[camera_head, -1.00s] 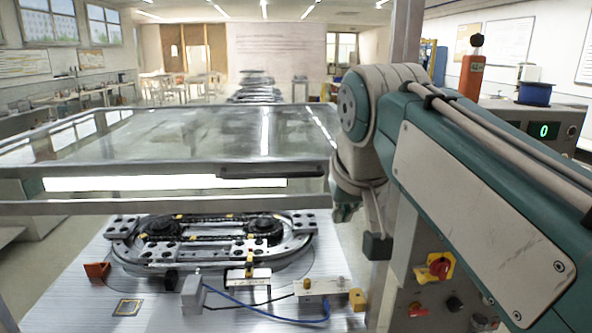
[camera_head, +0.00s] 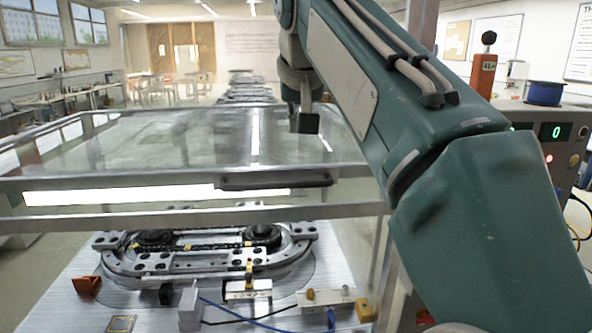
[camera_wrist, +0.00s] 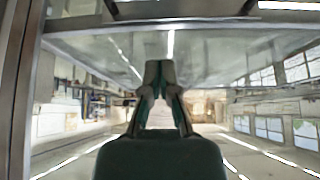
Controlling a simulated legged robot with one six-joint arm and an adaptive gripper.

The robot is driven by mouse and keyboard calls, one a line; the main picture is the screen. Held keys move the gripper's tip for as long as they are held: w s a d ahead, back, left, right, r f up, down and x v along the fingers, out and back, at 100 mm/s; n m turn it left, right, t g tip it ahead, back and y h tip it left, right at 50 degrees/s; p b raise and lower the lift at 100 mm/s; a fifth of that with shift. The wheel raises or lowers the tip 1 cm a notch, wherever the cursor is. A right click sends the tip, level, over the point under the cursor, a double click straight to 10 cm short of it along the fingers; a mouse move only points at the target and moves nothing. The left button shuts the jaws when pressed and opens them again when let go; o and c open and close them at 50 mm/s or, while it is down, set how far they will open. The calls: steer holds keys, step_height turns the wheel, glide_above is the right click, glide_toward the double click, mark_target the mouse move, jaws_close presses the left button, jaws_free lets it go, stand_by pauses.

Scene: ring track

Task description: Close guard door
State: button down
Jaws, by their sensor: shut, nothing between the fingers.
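The guard door is a clear panel in a grey metal frame (camera_head: 100,187), lying nearly flat above the ring track in the head view. A dark handle (camera_head: 275,182) is on its front rail; it also shows at the top of the wrist view (camera_wrist: 185,10). My arm reaches over the door's right side. My gripper (camera_wrist: 160,72) is shut and empty in the wrist view, with the clear panel close beyond its tips. I see no contact with the handle. In the head view the fingertips are hard to make out.
A second metal bar (camera_head: 150,217) runs below the door's front rail. Under it is the oval ring track (camera_head: 190,262) on a metal plate, with small blocks and a blue cable in front. A control box with a green display (camera_head: 556,131) stands at the right.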

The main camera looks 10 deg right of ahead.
glide_above(297, 184)
steer(key=f, duration=0.3)
steer(key=w+f, duration=0.1)
steer(key=f, duration=0.1)
steer(key=shift+d+f, duration=0.1)
steer(key=shift+f, duration=0.25)
steer(key=shift+s+f, duration=0.2)
steer(key=shift+f, duration=0.45)
steer(key=shift+s+f, duration=0.2)
steer(key=shift+f, duration=0.4)
steer(key=shift+s+f, duration=0.1)
steer(key=shift+f, duration=0.45)
